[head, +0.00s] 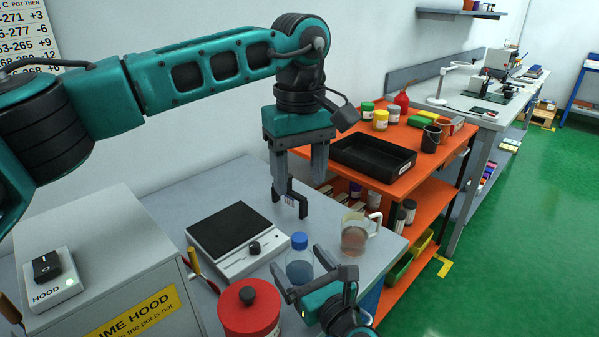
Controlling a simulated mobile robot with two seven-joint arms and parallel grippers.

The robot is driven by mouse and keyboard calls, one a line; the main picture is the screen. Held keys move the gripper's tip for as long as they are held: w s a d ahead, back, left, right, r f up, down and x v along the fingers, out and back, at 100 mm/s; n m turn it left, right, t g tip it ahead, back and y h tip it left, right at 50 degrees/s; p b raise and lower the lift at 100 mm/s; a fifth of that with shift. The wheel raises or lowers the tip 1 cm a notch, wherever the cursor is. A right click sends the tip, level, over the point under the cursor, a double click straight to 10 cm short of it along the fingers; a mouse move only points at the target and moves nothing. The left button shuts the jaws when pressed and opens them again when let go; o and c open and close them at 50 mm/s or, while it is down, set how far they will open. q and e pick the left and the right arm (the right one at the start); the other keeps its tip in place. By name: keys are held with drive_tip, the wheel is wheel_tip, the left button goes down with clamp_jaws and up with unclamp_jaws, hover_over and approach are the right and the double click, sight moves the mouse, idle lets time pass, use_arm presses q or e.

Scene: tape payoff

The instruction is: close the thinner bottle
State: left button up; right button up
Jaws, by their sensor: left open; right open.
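The thinner bottle (299,268) looks like the small clear bottle with bluish contents, standing upright on the grey bench. A blue cap (300,241) sits at its top; I cannot tell whether it is screwed tight. My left gripper (290,203) is open and empty, pointing down above the bench, above and slightly left of the cap in the picture. My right gripper (296,258) is open and reaches in from the bottom. Its fingers show on either side of the bottle; I cannot tell whether they touch it.
A red pot (249,313) with a black knob stands left of my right gripper. A hotplate (232,233) lies behind it. A clear jug (354,236) with brownish liquid stands right of the bottle. An orange cart (396,186) carries a black tray (373,157).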

drive_tip(key=v, duration=1.2)
drive_tip(key=shift+b, duration=0.45)
